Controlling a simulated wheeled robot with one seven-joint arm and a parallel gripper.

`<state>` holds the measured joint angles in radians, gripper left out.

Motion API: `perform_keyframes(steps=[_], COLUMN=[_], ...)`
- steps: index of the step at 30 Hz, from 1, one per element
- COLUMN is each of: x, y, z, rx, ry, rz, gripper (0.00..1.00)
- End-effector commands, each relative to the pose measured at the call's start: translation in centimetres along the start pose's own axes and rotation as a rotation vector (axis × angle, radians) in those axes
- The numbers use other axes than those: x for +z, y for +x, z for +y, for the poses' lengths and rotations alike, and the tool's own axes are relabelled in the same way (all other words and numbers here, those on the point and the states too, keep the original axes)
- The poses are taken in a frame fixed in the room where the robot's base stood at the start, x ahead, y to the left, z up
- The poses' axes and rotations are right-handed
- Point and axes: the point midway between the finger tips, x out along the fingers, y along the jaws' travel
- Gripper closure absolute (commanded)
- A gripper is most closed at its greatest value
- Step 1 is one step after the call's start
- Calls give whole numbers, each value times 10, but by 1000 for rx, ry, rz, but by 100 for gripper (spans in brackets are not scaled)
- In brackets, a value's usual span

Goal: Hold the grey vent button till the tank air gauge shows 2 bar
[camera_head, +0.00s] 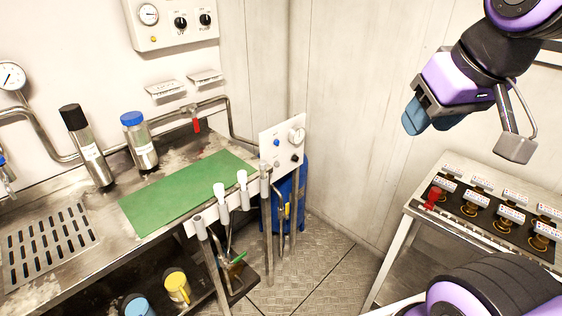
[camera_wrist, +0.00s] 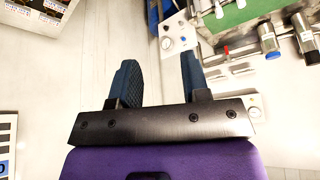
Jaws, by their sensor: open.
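A small white panel (camera_head: 268,138) stands at the right end of the workbench, in front of a blue tank (camera_head: 287,205). It carries a round gauge (camera_head: 297,135), a blue knob and a dark knob. The gauge also shows in the wrist view (camera_wrist: 167,43), but its reading is too small to tell. I cannot make out a grey button for certain. My gripper (camera_head: 430,119) is open and empty, high in the air to the right of the panel, apart from it. Its two blue fingers (camera_wrist: 158,65) also show in the wrist view.
The steel workbench has a green mat (camera_head: 185,192), a black-capped bottle (camera_head: 88,147) and a blue-capped bottle (camera_head: 139,142). A wall panel (camera_head: 173,25) has another gauge and knobs. A stand with labelled switches (camera_head: 480,210) is at right. The air between panel and gripper looks clear.

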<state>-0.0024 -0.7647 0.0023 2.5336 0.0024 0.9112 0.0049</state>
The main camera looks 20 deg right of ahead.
Motion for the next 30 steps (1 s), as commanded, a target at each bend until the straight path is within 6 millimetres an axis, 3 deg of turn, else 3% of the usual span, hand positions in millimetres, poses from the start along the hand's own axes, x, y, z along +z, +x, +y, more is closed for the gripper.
perform_keyframes(steps=[11,16,30], x=[0,0,0], y=[0,0,0], z=[0,0,0], rx=[0,0,0], ry=[0,0,0], rz=[0,0,0], gripper=[60,99,100])
